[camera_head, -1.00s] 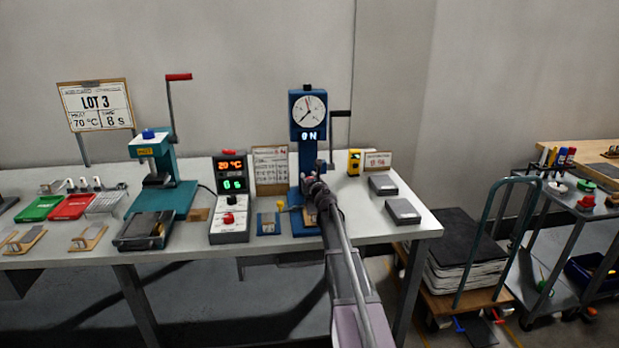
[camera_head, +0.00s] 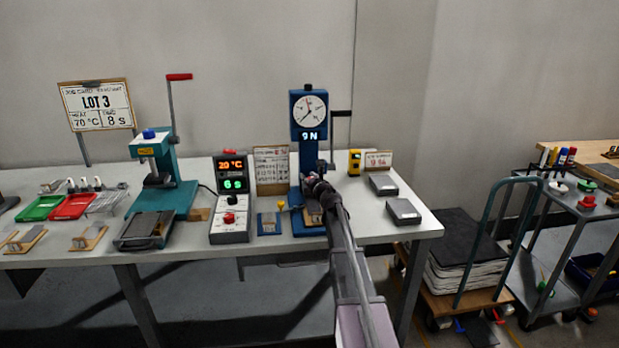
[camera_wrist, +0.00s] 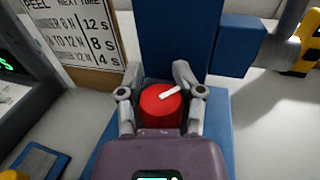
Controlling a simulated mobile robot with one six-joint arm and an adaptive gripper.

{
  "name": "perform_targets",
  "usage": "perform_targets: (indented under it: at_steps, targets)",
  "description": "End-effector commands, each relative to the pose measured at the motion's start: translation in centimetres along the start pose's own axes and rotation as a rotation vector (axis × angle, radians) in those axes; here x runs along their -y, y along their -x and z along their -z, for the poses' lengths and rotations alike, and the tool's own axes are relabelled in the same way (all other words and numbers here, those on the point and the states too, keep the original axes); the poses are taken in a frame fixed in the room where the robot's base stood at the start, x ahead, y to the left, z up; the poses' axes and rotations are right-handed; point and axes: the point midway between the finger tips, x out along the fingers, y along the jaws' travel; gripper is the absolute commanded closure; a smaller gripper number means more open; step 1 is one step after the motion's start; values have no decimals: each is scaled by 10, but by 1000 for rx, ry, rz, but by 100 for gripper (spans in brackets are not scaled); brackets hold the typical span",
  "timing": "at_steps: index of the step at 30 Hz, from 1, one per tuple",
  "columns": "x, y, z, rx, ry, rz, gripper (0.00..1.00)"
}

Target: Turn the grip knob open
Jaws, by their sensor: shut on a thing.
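My gripper (camera_wrist: 160,78) is shut on the red grip knob (camera_wrist: 158,112), with one finger on each side of it. The knob has a white pointer line on top, slanting up to the right in the wrist view. The knob sits at the foot of the blue dial tester (camera_head: 308,130). In the head view my gripper (camera_head: 314,183) is in front of the tester's column and mostly hides the knob. The tester's display appears to read 9 N.
A control box (camera_head: 229,215) with lit displays stands left of the tester, beside a teal press (camera_head: 165,180). Grey blocks (camera_head: 403,210) lie to the right. A printed chart (camera_head: 271,171) stands behind, and a yellow device (camera_head: 354,162) is at the back right.

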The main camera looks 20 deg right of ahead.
Motion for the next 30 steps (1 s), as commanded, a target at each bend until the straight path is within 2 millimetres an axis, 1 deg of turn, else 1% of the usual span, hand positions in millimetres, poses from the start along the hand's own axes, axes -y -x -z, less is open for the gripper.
perform_targets:
  at_steps: [1, 5, 11, 30]
  targets:
    - [0, 3, 1, -1, 2, -10, 100]
    - [0, 3, 1, -1, 2, -58, 100]
    - [-1, 3, 1, -1, 2, -179, 100]
    - [-8, 4, 1, -3, 3, -701, 100]
